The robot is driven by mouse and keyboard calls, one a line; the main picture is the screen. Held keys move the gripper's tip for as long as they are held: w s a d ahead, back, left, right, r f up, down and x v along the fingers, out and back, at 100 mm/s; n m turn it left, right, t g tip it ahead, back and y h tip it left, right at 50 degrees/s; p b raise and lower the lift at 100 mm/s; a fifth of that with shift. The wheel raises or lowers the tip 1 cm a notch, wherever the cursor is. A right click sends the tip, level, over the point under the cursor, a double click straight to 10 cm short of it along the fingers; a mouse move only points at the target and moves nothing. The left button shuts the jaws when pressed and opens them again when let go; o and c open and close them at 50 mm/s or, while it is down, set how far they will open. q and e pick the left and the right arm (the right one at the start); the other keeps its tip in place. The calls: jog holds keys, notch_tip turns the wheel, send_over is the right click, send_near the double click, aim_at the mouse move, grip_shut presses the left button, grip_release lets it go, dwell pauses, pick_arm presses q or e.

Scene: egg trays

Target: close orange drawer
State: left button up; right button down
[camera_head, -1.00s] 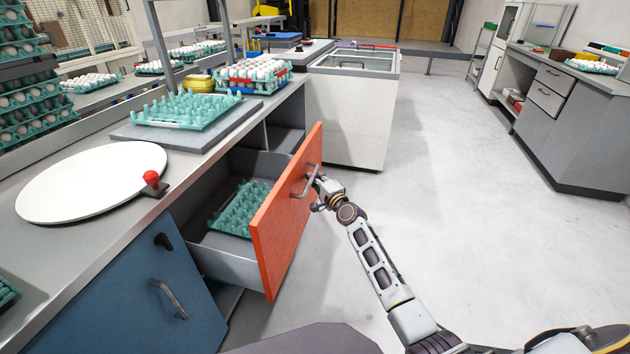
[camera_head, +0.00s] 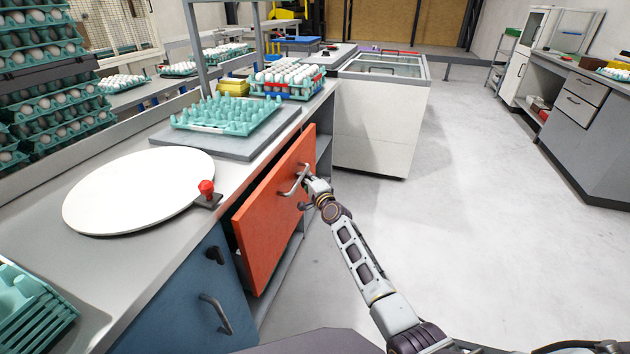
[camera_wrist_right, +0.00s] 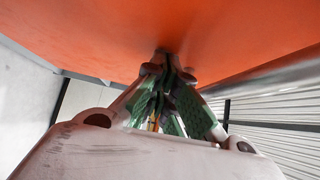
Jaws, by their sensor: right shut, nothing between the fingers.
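The orange drawer (camera_head: 275,215) is under the counter on the left in the head view. Its front stands a little out from the cabinet, with a narrow dark gap along its left edge. The inside of the drawer is hidden. The metal handle (camera_head: 294,181) is on the front. My right gripper (camera_head: 307,188) is at the front beside the handle. In the right wrist view, my right gripper (camera_wrist_right: 168,62) is shut and empty, its fingertips against or very close to the orange surface. My left gripper is not in view.
A blue cabinet door (camera_head: 195,305) is left of the drawer. On the counter are a white round plate (camera_head: 135,190) and an empty teal egg tray (camera_head: 225,114). A white chest (camera_head: 375,120) stands beyond the drawer. The floor to the right is clear.

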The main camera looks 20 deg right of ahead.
aim_at(295, 178)
jog(key=w+a, duration=0.1)
jog(key=a, duration=0.1)
jog(key=w+a, duration=0.1)
jog(key=a, duration=0.1)
jog(key=shift+w, duration=0.35)
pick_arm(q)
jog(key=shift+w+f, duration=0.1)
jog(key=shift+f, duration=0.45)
pick_arm(e)
jog(key=shift+r, duration=0.1)
jog(key=shift+a+r, duration=0.1)
jog(key=shift+a, duration=0.05)
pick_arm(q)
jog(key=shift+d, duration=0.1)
